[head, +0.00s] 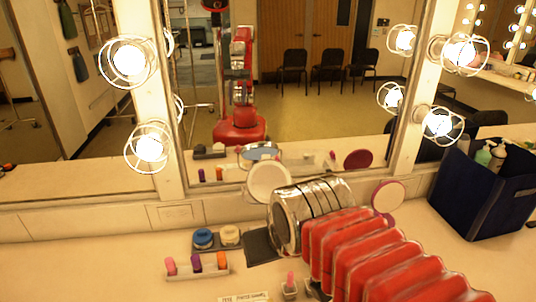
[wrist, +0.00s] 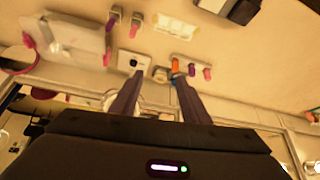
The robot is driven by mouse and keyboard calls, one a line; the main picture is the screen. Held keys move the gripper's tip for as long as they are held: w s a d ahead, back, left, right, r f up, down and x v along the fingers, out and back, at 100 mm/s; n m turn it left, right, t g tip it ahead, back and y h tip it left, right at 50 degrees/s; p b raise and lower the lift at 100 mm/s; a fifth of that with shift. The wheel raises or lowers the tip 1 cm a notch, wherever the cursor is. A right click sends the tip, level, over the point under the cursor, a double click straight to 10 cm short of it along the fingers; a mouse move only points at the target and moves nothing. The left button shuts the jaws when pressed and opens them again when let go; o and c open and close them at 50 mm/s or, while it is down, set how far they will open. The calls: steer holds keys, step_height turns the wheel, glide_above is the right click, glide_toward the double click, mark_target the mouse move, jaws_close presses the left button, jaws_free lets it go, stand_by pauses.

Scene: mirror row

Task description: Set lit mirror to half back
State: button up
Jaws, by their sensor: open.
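A round mirror with a pale face (head: 268,182), which looks like the lit mirror, stands against the large wall mirror, just left of my arm's silver section. I cannot tell its exact tilt or whether its light is on. In the wrist view a pale round rim (wrist: 150,99) shows partly between and behind my fingers, probably the same mirror. My gripper (wrist: 156,78) is open, with two dark fingers apart and nothing visibly held.
A smaller pink-rimmed round mirror (head: 388,195) stands right of my arm. A dark blue caddy (head: 485,190) with bottles stands at right. The front left counter is clear.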

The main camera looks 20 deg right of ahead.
steer(key=w+d+r+m+t, duration=0.1)
steer(key=w+d+r, duration=0.15)
steer(key=w, duration=0.45)
steer(key=w+d+r, duration=0.2)
steer(key=w+r, duration=0.1)
steer(key=w, duration=0.3)
steer(key=m+t+h, duration=0.1)
steer(key=t+h, duration=0.1)
glide_toward(266, 155)
steer(key=v, duration=0.5)
steer(key=shift+s+d+r, duration=0.1)
steer(key=shift+d+r, duration=0.1)
steer(key=shift+r, duration=0.15)
steer(key=shift+f, duration=0.1)
steer(key=x, duration=1.3)
steer(key=shift+w+a+f, duration=0.2)
steer(key=shift+f, duration=0.1)
steer(key=shift+c, duration=0.2)
jaws_close()
